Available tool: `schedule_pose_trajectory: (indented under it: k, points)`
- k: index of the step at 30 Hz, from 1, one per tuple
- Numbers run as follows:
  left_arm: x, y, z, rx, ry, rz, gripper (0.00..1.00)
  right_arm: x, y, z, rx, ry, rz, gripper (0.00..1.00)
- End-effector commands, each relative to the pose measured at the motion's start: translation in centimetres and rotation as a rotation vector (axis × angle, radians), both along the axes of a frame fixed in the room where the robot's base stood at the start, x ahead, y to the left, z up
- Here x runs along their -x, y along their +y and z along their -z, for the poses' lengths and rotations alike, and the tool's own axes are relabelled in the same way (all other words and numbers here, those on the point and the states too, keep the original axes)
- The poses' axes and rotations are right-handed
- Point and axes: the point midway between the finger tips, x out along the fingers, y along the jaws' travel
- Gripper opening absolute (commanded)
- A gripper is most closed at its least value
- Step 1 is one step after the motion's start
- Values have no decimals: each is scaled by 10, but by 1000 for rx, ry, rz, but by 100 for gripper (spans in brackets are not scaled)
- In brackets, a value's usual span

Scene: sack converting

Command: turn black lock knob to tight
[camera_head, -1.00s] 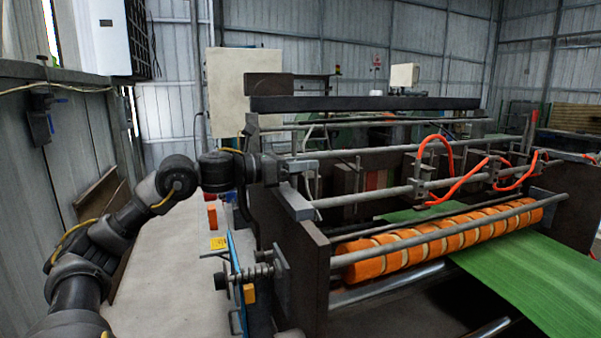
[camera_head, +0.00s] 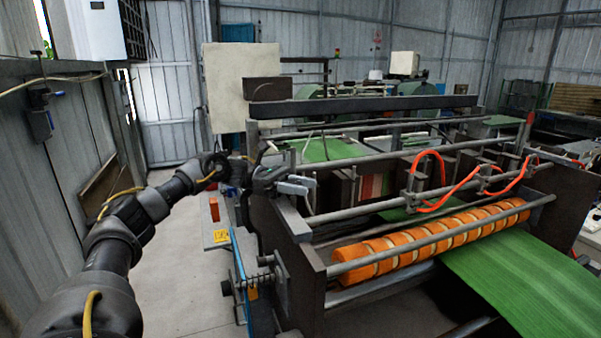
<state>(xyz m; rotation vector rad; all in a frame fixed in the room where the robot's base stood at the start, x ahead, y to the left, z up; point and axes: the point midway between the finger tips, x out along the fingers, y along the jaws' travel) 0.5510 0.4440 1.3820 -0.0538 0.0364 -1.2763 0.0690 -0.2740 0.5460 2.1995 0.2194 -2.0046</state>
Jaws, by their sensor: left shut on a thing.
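My left arm comes in from the left, and its gripper (camera_head: 287,180) is at the near left corner of the machine, above the dark side plate (camera_head: 305,262). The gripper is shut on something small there. The black lock knob cannot be told apart from the dark fingers and the fittings around them; it seems to be hidden by the gripper. Whether it is tight cannot be seen. My right gripper is out of view.
Grey cross bars (camera_head: 400,157) and an orange-banded roller (camera_head: 430,240) span the machine to the right of the gripper. Green sheet (camera_head: 520,275) runs out at the right. Orange hoses (camera_head: 432,180) loop above the bars. Open floor (camera_head: 185,285) lies at left.

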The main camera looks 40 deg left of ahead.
Motion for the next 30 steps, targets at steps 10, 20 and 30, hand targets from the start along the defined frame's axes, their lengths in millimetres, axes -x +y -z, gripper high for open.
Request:
schedule_pose_trajectory:
  k: [10, 20, 30]
  points:
    - [2, -4, -1, 4, -2, 192, 16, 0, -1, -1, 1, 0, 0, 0]
    - [5, -3, 2, 9, -2, 322, 16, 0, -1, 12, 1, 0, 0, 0]
    - [8, -1, 2, 1, 2, 390, 16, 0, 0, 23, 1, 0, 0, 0]
